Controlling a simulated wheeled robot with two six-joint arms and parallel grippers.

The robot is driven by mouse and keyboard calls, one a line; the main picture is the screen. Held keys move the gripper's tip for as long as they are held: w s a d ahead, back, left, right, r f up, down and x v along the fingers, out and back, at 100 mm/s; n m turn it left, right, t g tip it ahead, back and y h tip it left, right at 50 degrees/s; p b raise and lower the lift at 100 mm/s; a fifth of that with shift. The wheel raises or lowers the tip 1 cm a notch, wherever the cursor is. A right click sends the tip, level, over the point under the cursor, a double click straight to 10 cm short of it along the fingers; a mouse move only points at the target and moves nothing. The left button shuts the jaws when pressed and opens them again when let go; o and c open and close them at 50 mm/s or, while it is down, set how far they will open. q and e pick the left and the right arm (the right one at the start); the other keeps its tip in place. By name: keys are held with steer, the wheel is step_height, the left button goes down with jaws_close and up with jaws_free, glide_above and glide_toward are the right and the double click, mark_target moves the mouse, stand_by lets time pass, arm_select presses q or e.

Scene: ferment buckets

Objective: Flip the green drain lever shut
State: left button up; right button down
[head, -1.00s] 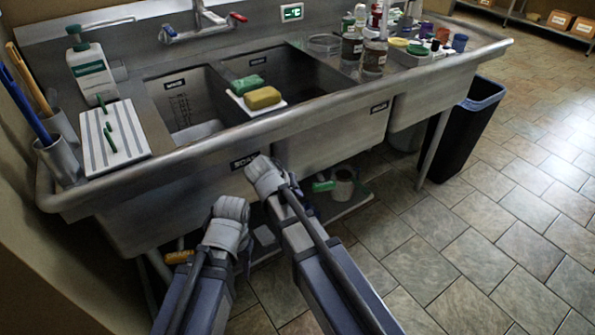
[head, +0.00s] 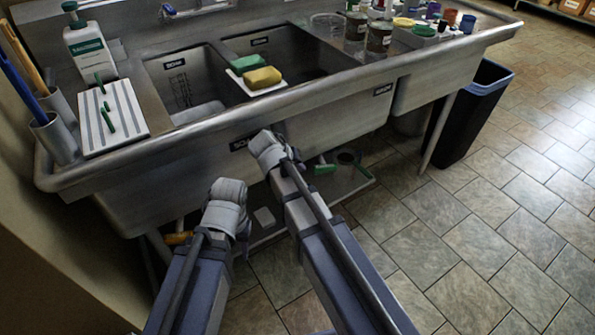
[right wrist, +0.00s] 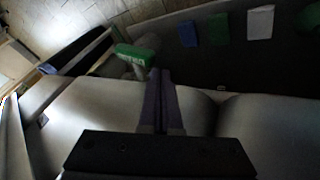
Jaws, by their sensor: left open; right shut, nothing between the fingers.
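A green lever handle (head: 325,168) shows low under the sink, just right of my right wrist in the head view. In the right wrist view the green lever (right wrist: 135,53) sits just ahead and left of my right fingertips, close to them; contact cannot be told. My right gripper (right wrist: 160,75) is shut with nothing between its fingers. In the head view its wrist is at the sink's front, with the fingers hidden. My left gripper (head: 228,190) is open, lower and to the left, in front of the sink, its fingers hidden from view.
The steel sink's front rim (head: 225,128) overhangs both wrists. A yellow-orange piece (head: 178,238) shows under the sink at left. A yellow sponge (head: 262,78) lies on the divider. A black bin (head: 470,115) stands at right. The tiled floor (head: 480,220) is clear.

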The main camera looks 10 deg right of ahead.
steer(key=b+x, duration=0.4)
steer(key=x, duration=0.2)
steer(key=shift+f, duration=0.15)
steer(key=shift+d, duration=0.2)
